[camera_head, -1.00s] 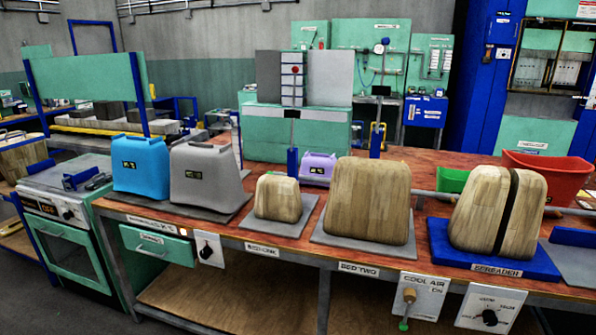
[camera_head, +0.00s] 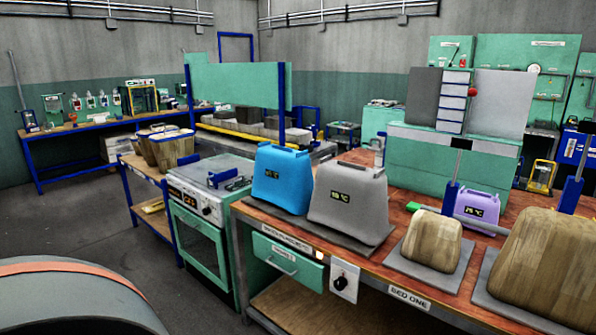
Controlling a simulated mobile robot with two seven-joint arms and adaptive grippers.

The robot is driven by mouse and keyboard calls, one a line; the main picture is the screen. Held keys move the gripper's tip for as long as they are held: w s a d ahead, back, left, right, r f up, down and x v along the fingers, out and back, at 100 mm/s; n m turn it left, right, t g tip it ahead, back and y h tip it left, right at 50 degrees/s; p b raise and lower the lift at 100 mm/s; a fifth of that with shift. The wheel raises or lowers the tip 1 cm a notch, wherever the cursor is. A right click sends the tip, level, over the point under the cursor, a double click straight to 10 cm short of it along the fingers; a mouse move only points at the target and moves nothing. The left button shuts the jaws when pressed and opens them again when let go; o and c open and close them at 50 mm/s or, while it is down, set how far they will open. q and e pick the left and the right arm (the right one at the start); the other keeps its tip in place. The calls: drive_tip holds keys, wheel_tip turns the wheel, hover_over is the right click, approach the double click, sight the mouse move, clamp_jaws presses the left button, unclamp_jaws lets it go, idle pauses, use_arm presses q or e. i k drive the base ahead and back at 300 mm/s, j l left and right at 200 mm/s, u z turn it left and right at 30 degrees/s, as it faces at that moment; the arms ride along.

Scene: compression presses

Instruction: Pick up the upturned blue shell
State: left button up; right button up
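The blue shell (camera_head: 281,178) stands upturned at the left end of the wooden bench, with its wide rim down and a small dark display on its side. A grey shell (camera_head: 349,201) of like shape stands right beside it, in front and to the right. A smaller purple shell (camera_head: 477,206) stands further back on the right. Neither of my grippers is in view. A large rounded grey part with an orange band shows at the lower left; I cannot tell what it is.
Wooden blocks (camera_head: 432,240) sit on grey plates to the right. A green oven (camera_head: 203,225) stands left of the bench (camera_head: 414,293). A side table (camera_head: 150,192) holds wooden tubs (camera_head: 170,148). Floor (camera_head: 80,215) at the left is clear.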

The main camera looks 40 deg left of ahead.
sight(283, 177)
drive_tip(key=j+z, duration=0.25)
drive_tip(key=j, duration=0.7)
drive_tip(key=j+z, duration=0.15)
drive_tip(key=j, duration=1.85)
drive_tip(key=k, duration=0.05)
